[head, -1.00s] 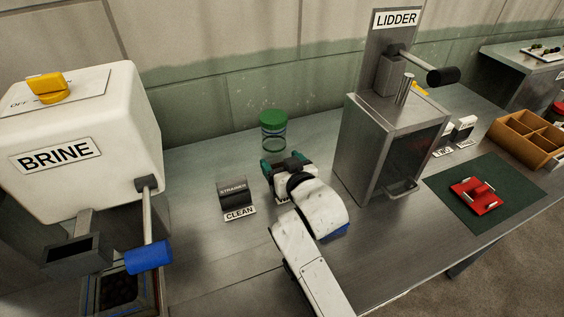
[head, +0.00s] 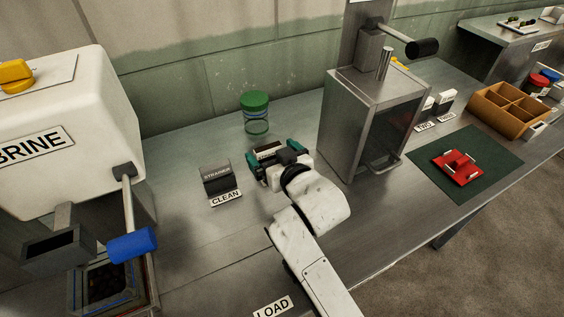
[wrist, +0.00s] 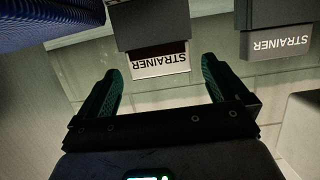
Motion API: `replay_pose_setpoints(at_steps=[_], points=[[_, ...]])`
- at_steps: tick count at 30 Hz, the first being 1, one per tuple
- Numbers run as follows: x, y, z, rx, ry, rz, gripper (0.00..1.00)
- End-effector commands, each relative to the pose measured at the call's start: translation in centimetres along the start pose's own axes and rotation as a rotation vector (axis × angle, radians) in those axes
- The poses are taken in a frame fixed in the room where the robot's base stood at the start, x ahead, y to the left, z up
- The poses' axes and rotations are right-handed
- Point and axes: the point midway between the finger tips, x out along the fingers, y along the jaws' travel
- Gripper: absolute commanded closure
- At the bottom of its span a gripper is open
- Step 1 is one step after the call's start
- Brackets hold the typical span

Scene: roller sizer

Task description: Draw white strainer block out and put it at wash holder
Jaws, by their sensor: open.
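A strainer block (wrist: 148,26) with a dark body and a pale lettered strip lies ahead of my gripper in the wrist view, upside down there. It also shows between the fingers in the head view (head: 267,151). My gripper (head: 276,160) is open, with a green-padded finger on either side of the block's line. In the wrist view the fingertips (wrist: 163,74) reach close to its lettered strip; I cannot tell if they touch. A dark strainer block (head: 216,173) stands at the CLEAN label (head: 226,198), left of my gripper. No wash label is readable.
A green-lidded jar (head: 255,112) stands behind my gripper. The lidder (head: 352,130) is close on the right, the brine machine (head: 65,130) on the left. A red piece (head: 457,168) lies on a green mat (head: 490,180). The front counter near the LOAD label (head: 272,307) is mostly clear.

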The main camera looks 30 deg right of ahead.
Motion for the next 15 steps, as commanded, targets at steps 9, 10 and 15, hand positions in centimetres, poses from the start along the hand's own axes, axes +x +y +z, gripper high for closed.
replay_pose_setpoints(at_steps=[9,10,15], points=[[-5.1,0.0,0.0,0.0,0.002,-0.001,0.0],[-5.4,-0.1,0.0,0.0,0.002,-0.001,0.0],[-6.1,0.0,-0.1,0.0,0.003,-0.001,0.0]])
